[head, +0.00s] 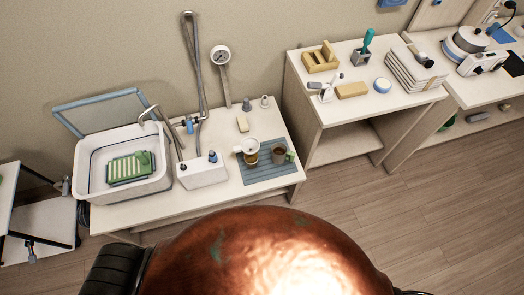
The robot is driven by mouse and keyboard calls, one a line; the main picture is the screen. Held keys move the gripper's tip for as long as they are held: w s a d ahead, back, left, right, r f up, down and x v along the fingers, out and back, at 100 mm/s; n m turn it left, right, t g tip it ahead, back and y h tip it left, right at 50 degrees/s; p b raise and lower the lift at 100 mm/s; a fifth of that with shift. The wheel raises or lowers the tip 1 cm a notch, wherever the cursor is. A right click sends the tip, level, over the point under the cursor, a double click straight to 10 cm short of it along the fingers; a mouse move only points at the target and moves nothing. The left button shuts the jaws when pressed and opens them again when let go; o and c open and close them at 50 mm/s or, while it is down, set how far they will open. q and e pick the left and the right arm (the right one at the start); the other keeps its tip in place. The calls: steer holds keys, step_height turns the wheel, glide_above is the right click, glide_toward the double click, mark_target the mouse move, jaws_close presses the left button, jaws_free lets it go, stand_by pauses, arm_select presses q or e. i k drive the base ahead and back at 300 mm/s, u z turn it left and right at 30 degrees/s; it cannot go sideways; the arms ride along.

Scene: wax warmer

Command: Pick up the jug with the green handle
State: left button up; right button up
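A small brownish jug (278,156) stands on a grey-blue ribbed mat (262,176) on the low wooden counter, right of the sink. A green part on its right side appears to be its handle (290,156). A white and amber jug (249,148) stands just left of it on the same mat. Its details are too small to tell. Neither of my grippers shows in the head view, so their state is hidden.
A white sink (82,185) with a green striped item (128,168) is on the counter's left. A white box (203,172) with taps stands left of the mat. A taller shelf unit (300,95) stands to the right. A large copper-coloured dome fills the bottom foreground.

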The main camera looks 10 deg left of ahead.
mark_target(279, 150)
steer(key=z, duration=1.3)
steer(key=k, duration=1.15)
steer(key=z, duration=0.1)
